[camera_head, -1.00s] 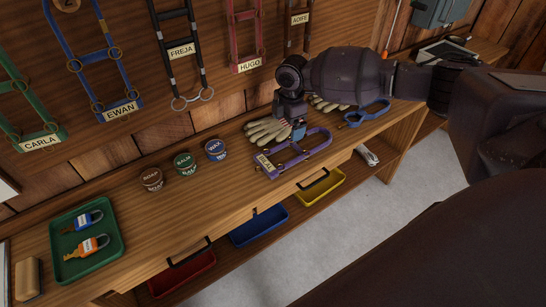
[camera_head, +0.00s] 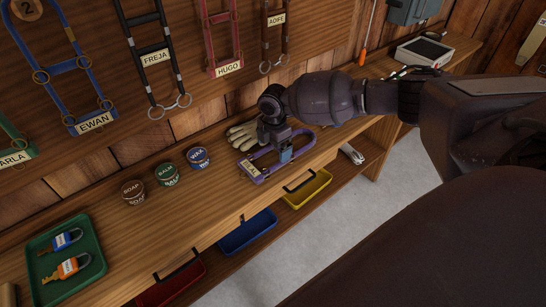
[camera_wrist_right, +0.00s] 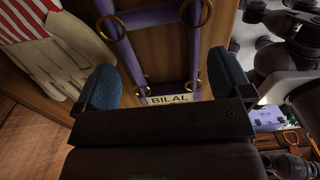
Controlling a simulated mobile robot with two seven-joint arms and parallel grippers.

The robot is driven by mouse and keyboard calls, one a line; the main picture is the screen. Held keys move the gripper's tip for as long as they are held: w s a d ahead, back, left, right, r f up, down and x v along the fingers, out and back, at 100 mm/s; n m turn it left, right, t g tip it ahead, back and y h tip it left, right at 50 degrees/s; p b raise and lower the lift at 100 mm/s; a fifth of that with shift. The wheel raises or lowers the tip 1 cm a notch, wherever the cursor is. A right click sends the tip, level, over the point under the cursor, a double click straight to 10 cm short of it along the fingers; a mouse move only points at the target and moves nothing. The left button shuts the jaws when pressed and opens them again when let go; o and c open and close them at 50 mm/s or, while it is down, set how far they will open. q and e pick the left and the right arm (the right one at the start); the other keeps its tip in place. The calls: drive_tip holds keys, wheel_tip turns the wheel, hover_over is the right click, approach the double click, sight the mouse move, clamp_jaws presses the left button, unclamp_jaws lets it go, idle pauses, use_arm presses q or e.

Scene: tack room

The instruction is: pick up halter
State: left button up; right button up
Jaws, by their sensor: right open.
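A purple halter (camera_head: 310,141) with a nameplate reading BILAL lies on the wooden bench. My right gripper (camera_head: 284,155) is open, pointing down over the halter, and hides part of it. In the right wrist view, the purple straps (camera_wrist_right: 153,16) with brass rings and the BILAL plate (camera_wrist_right: 170,99) show between the two blue finger pads (camera_wrist_right: 165,80). The pads stand apart, with nothing gripped. I cannot tell how far above the halter they are. My left gripper is not in view.
Pale gloves (camera_head: 242,134) lie close beside the halter. SOAP (camera_head: 133,193), BALM (camera_head: 168,175) and WAX (camera_head: 198,157) tins stand left of it. A green tray (camera_head: 92,228) holds two padlocks. Named halters hang on the wall. Blue (camera_head: 248,236) and yellow (camera_head: 307,190) bins sit below.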

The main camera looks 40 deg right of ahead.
sight(274, 159)
wheel_tip(274, 159, down, 3)
drive_tip(key=shift+r, duration=0.1)
drive_tip(key=shift+f, duration=0.2)
drive_tip(key=shift+r, duration=0.1)
drive_tip(key=c, duration=0.8)
drive_tip(key=shift+o, duration=0.2)
drive_tip(key=shift+w+r, duration=0.1)
